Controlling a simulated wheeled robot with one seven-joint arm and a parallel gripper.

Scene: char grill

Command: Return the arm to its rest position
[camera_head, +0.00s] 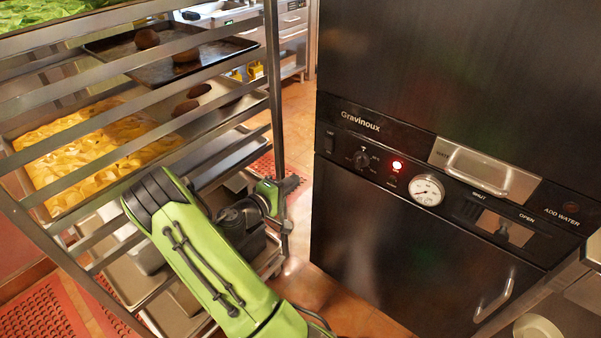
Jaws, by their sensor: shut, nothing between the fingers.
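My green and black arm (215,265) is folded in front of a metal tray rack (277,90) at the left. Its elbow is raised near the rack's shelves. The arm's far end bends back toward the right, and my gripper (290,186) shows small and dark beside the rack's right front post. The gripper looks shut and empty. It is apart from the black appliance. Part of the wrist is hidden behind the arm.
The rack holds trays with greens, yellow food (85,150) and dark round items (147,38). A black Gravinoux appliance (400,250) with a lit red lamp stands at the right. A strip of tiled floor (300,110) lies between them. Red mats (35,310) lie at the lower left.

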